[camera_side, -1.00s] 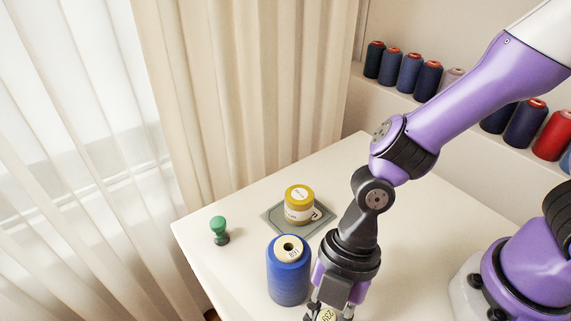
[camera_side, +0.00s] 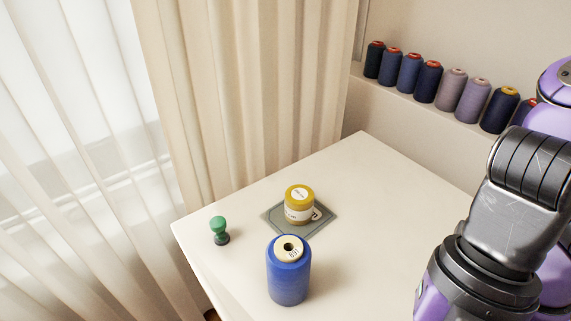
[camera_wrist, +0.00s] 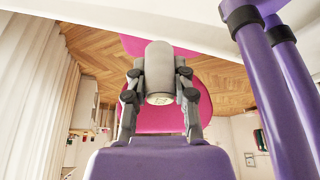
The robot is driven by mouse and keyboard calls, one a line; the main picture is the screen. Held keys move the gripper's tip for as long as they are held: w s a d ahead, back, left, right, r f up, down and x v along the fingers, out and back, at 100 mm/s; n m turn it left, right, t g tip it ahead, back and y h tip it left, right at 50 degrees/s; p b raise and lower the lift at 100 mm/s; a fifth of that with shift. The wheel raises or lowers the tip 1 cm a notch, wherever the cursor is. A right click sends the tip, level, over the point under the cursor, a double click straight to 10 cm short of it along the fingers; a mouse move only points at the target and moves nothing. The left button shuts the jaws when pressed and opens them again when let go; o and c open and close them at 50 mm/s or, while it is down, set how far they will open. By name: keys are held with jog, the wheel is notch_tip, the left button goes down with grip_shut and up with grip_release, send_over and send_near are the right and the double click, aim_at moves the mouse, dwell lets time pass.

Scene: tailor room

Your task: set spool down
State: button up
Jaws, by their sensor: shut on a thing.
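My gripper (camera_wrist: 159,74) is shut on a grey spool (camera_wrist: 159,60) with a pale label on its near end. In the side view the gripper's fingers and this spool are out of the picture, past the lower right. A blue spool (camera_side: 288,280) stands upright at the front left of the white table (camera_side: 365,190). A yellow spool (camera_side: 299,196) stands on a grey mat (camera_side: 273,217) behind it. What lies directly below the held spool cannot be told.
A green-topped stamp-like object (camera_side: 219,229) stands near the table's left edge. Several spools stand on a wall ledge, among them a mauve one (camera_side: 452,90). A pink object (camera_wrist: 205,88) is behind the held spool in the wrist view.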

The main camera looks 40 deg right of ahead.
jog(key=w+d+r+m+t, duration=0.25)
jog(key=w+m, duration=0.25)
jog(key=w, duration=0.3)
jog(key=w+d+r+m+t, duration=0.1)
jog(key=w+d+m+t, duration=0.15)
jog(key=w+m, duration=0.35)
jog(key=w+d+r+m+t+h, duration=0.1)
jog(key=w+d+r+m+h, duration=0.15)
jog(key=w+d+m, duration=0.95)
jog(key=w+d+f+n, duration=0.1)
jog(key=w+d+f, duration=0.1)
jog(key=d+f, duration=0.2)
jog(key=w+d+f+n, duration=0.1)
jog(key=w+d+f, duration=0.1)
jog(key=d+f, duration=0.2)
jog(key=w+d+f+n, duration=0.1)
jog(key=w+d+f, duration=0.1)
jog(key=d+f, duration=0.2)
jog(key=shift+w+d, duration=0.2)
jog(key=shift+d, duration=0.6)
jog(key=shift+w+d, duration=0.15)
jog(key=shift+d, duration=0.65)
jog(key=shift+d+f, duration=0.15)
jog(key=shift+f, duration=1.9)
